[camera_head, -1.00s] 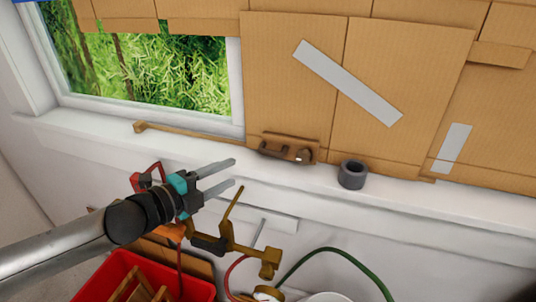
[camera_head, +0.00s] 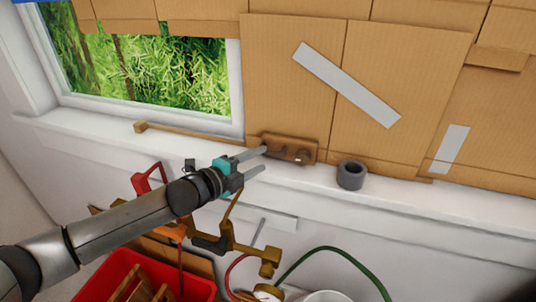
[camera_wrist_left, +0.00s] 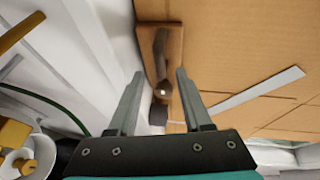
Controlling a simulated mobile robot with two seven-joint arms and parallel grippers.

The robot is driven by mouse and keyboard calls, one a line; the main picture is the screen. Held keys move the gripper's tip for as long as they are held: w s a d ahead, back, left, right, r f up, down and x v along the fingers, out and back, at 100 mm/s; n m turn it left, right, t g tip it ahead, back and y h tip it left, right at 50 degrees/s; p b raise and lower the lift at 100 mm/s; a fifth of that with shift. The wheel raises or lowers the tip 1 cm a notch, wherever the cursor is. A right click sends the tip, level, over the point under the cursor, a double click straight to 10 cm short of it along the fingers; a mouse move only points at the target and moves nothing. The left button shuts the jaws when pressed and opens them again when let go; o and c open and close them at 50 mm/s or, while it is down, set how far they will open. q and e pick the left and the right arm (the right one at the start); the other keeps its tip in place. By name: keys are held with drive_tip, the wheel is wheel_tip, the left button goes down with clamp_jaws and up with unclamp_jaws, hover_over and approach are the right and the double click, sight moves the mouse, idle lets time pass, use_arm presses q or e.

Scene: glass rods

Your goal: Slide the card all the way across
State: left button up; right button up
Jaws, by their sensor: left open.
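The cardboard sheet (camera_head: 285,75) stands upright against the window's right part, leaving the left part uncovered. A brown wooden block (camera_head: 310,145) with a dark handle sits at its foot, just above the sill. In the left wrist view the handle (camera_wrist_left: 161,48) lies on the block (camera_wrist_left: 146,35), ahead of and between my fingertips. My left gripper (camera_head: 264,159) is open and empty, its fingers pointing right at the block's left end; I cannot tell whether it touches. It also shows in the left wrist view (camera_wrist_left: 160,74). My right gripper is not in view.
A wooden rail (camera_head: 195,135) runs left along the sill (camera_head: 90,128). A grey tape roll (camera_head: 351,174) stands right of the block. Below are a brown clamp (camera_head: 235,245), a red crate (camera_head: 120,265) and a green hose (camera_head: 345,253).

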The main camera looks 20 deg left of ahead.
sight(270, 155)
use_arm(q)
drive_tip(key=shift+x, duration=2.15)
clamp_jaws()
